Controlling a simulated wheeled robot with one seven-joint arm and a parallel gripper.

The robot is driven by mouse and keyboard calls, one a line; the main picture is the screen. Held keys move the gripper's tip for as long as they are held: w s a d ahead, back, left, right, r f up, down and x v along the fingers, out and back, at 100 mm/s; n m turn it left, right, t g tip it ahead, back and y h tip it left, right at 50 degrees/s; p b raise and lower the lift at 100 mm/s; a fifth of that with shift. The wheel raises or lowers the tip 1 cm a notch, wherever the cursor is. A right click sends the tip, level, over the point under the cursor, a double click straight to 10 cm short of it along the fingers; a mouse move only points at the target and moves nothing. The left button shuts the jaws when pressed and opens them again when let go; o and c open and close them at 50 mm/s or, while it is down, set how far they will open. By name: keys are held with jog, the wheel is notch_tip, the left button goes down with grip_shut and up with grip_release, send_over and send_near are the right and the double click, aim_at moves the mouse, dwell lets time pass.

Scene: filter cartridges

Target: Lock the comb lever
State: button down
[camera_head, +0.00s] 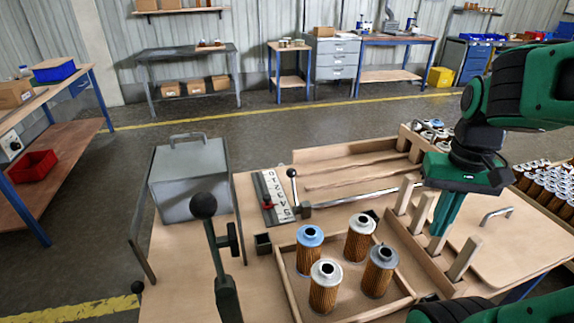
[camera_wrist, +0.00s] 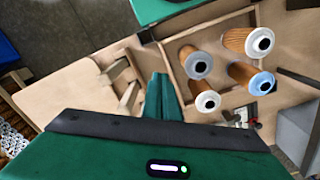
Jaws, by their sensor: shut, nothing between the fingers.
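My gripper (camera_head: 440,230) is shut and empty, pointing down among the slanted wooden posts of a comb-like rack (camera_head: 463,260) on the right of the bench. Its fingers also show in the wrist view (camera_wrist: 162,92), beside the posts (camera_wrist: 128,96). A small lever with a dark ball knob (camera_head: 292,174) stands upright at the end of a long metal rod (camera_head: 365,197), left of the rack. A larger lever with a black ball knob (camera_head: 204,206) stands at the front left. I cannot tell which one is the comb lever. My gripper touches neither lever.
A wooden tray (camera_head: 286,284) holds several filter cartridges, one with a blue top (camera_head: 310,235). A marked plate with a red pointer (camera_head: 268,205) lies beside the small lever. A grey metal box (camera_head: 190,180) is at left. A handled wooden lid (camera_head: 520,240) lies right of the rack.

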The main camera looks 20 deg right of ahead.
jog(key=w+a+r+n, duration=0.2)
jog(key=w+r, duration=0.1)
jog(key=w, duration=1)
jog(key=w+a+r+n, duration=0.2)
jog(key=w, duration=1)
jog(key=w+a+f+n+g, duration=0.1)
jog(key=w+a+f+n, duration=0.1)
jog(key=w+a, duration=0.6)
jog(key=w+a+f+n, duration=0.1)
jog(key=w+a+f, duration=0.4)
jog(key=w, duration=1)
jog(key=a, duration=0.2)
jog(key=shift+w+a+f+n+g+y, duration=0.2)
jog(key=shift+a+f+n+g+y, duration=0.1)
jog(key=shift+a+n+g, duration=0.1)
jog(key=shift+f, duration=0.15)
jog(key=s+f, duration=0.5)
jog(key=f, duration=0.2)
jog(key=shift+f, duration=0.35)
